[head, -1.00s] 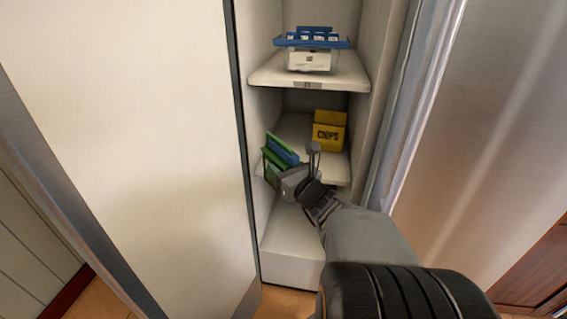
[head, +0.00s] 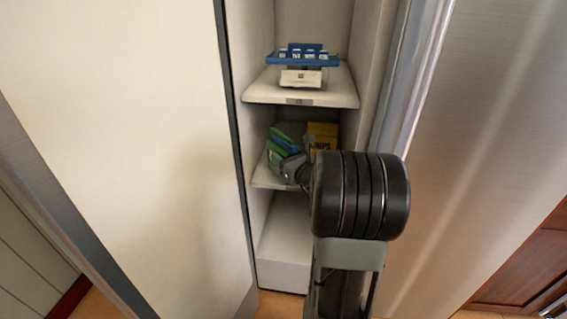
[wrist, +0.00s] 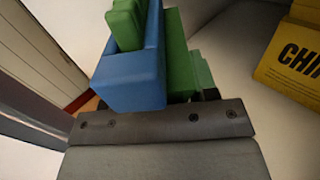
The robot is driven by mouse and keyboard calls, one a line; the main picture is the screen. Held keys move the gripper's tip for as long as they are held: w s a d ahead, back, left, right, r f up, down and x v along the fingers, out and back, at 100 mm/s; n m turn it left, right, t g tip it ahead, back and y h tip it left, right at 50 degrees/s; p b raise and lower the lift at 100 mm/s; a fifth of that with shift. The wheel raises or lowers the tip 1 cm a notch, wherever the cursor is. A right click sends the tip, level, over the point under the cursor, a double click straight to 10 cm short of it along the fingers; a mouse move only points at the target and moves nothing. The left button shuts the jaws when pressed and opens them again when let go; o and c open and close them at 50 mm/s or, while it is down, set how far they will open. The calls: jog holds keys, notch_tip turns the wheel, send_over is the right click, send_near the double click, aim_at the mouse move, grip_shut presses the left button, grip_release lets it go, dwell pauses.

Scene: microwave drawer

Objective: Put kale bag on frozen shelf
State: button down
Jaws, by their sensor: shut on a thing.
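The kale bag (head: 275,157) appears as a green and blue blocky item, tilted, in front of or over the middle shelf (head: 261,181) of the open cabinet. My gripper (head: 291,168) is shut on it. In the wrist view its blue part (wrist: 135,75) and green part (wrist: 178,60) rise just beyond the grey gripper bar (wrist: 165,122). Whether the bag touches the shelf, I cannot tell. My arm hides the right part of this shelf. No readable mark shows which shelf is the frozen one; the upper shelf (head: 335,92) has a small front label.
A yellow chips box (head: 322,133) stands at the back right of the middle shelf, also in the wrist view (wrist: 292,60). A white and blue item (head: 303,68) stands on the upper shelf. A white door (head: 120,130) is at the left. The bottom level (head: 285,235) looks empty.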

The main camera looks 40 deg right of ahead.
jog(key=shift+w+d+f+b, duration=0.2)
jog(key=shift+w+d+f, duration=0.15)
jog(key=shift+w+d, duration=0.35)
jog(key=shift+w+d+f+b, duration=0.15)
jog(key=shift+w+d+f, duration=0.2)
jog(key=shift+w+d, duration=0.3)
jog(key=shift+w+d+f+b, duration=0.2)
jog(key=shift+w+d+f, duration=0.15)
jog(key=shift+w+d, duration=0.3)
jog(key=shift+f+b, duration=0.4)
jog(key=shift+f, duration=0.05)
jog(key=c, duration=0.6)
grip_release()
jog(key=shift+o, duration=1.4)
